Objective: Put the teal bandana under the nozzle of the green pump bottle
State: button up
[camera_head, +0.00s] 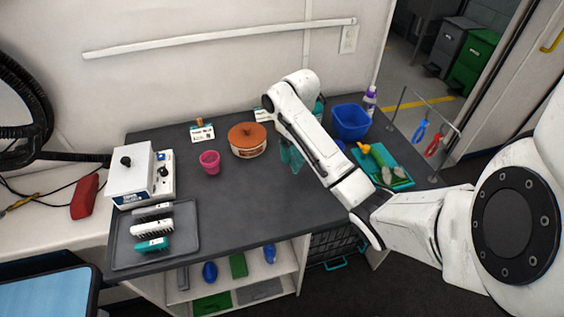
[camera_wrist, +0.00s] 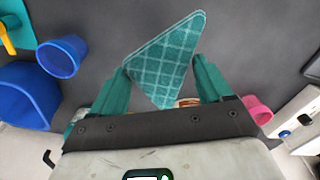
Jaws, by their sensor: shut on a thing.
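The teal bandana (camera_wrist: 168,60) is a folded triangle with a pale check pattern. In the wrist view it sits between the teal fingers of my gripper (camera_wrist: 163,80), which is shut on it, with its tip toward the upper right. In the head view my gripper (camera_head: 291,156) hangs over the middle of the dark table; the cloth is hard to tell from the fingers there.
A blue bin (camera_head: 350,122), a purple-white bottle (camera_head: 369,101) and a rack with hanging tools (camera_head: 428,132) stand near the tray (camera_head: 402,182). A brown-lidded pot (camera_head: 247,140) and pink cup (camera_head: 210,162) stand left. The table's front middle is clear.

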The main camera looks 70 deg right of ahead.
jog(key=shift+w+f+b, duration=0.3)
jog(key=shift+w+f, duration=0.2)
jog(key=shift+w, duration=0.05)
jog(key=b, duration=0.5)
send_near(282, 168)
jog(key=shift+s+a+f, duration=0.3)
jog(key=shift+s+f, duration=0.6)
jog(key=shift+w+d+f, duration=0.1)
jog(key=shift+w+d, duration=0.05)
jog(key=shift+w, duration=0.2)
jog(key=shift+w+d+f, duration=0.2)
jog(key=shift+w+f, duration=0.3)
jog(key=shift+f, duration=0.15)
jog(key=shift+f+p, duration=0.55)
jog(key=shift+f, duration=1.05)
jog(key=shift+f, duration=0.2)
jog(key=o, duration=1)
jog(key=shift+o, duration=0.2)
